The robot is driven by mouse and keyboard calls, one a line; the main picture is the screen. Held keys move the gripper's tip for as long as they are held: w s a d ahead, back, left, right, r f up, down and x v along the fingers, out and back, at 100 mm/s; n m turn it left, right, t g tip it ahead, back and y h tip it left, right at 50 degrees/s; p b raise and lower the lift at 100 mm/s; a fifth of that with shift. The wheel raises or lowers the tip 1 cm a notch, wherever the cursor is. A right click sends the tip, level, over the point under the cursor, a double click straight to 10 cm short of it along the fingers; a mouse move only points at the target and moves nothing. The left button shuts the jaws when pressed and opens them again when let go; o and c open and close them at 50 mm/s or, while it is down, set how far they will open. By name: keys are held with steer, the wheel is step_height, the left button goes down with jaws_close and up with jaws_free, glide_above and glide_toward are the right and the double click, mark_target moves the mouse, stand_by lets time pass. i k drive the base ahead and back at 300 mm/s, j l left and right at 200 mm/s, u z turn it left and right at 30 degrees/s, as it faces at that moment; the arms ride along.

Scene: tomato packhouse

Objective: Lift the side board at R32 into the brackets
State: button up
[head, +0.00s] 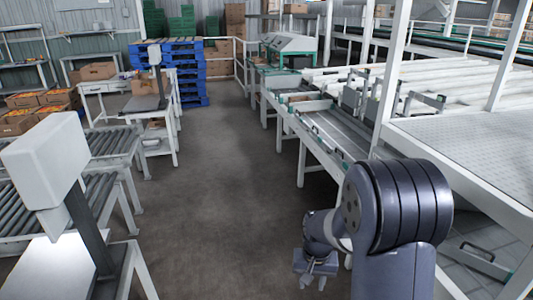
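My gripper (316,272) hangs low over the floor at the bottom middle of the head view, pointing down. It is small and partly shaded, and I cannot tell how far its fingers are apart. I see nothing clearly held in it. No label R32 is legible, so I cannot say for certain which part is the side board. A long grey lane (335,136) with raised edges and green end pieces runs along the white-legged line to the right. A grey bar with dark fittings (482,258) lies low beneath the white frame at the lower right. I cannot make out the brackets.
A grey concrete aisle (215,170) runs clear up the middle. Roller conveyors (108,141) and a white box on a post (45,158) stand at the left. Blue pallets (186,65) are stacked at the back. A perforated white platform (470,145) is at the right.

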mark_target(302, 107)
steer(key=i+u, duration=0.1)
steer(key=i, duration=0.7)
steer(key=i+u, duration=0.15)
steer(key=i, duration=0.6)
steer(key=i+l+u, duration=0.1)
steer(key=i, duration=3.3)
steer(key=i+z, duration=0.3)
steer(key=i, duration=0.25)
steer(key=i+j+z, duration=0.1)
steer(key=i+z, duration=0.15)
steer(key=i, duration=0.25)
steer(key=i+j+z, duration=0.3)
steer(key=i, duration=0.25)
steer(key=i+l+z, duration=0.2)
steer(key=z, duration=0.25)
steer(key=i+z, duration=0.7)
steer(key=z, duration=0.2)
steer(key=i+j+z, duration=0.1)
steer(key=i+z, duration=0.15)
steer(key=z, duration=0.2)
